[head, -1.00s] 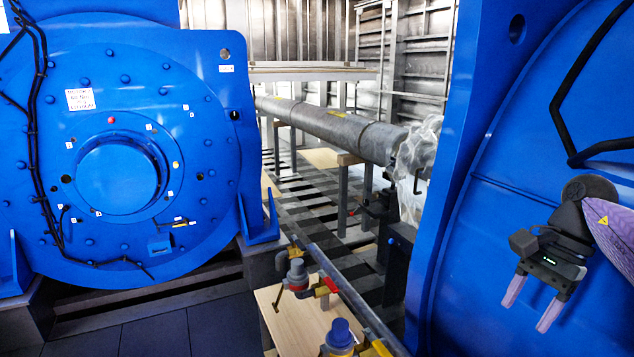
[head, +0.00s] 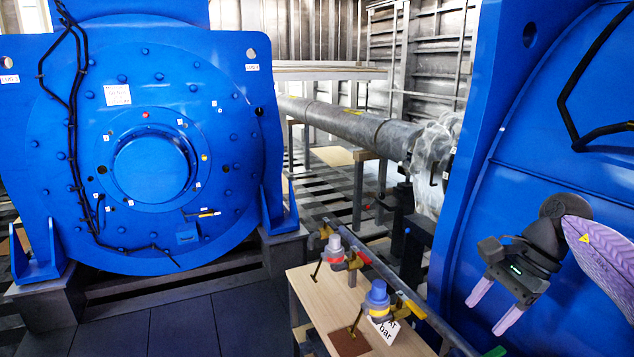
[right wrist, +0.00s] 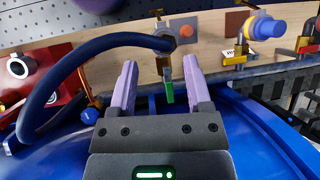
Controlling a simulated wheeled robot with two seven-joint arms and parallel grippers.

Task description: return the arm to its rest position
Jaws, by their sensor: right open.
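My right gripper (head: 484,318) is at the right of the head view, in front of the large blue housing (head: 560,160). Its two pale purple fingers are apart and point down-left, with nothing seen between them in that view. In the right wrist view the open fingers (right wrist: 160,75) show from behind. A green lever (right wrist: 168,90) appears in the gap between them, seemingly beyond and not held. My left gripper and left arm are not in view.
A wooden bench (head: 310,300) carries a valve with a grey-red cap (head: 334,246) and one with a blue cap (head: 377,295). A dark blue hose (right wrist: 50,85) curves close beside the fingers. A blue motor (head: 220,120) stands left; dark floor (head: 180,325) is clear before it.

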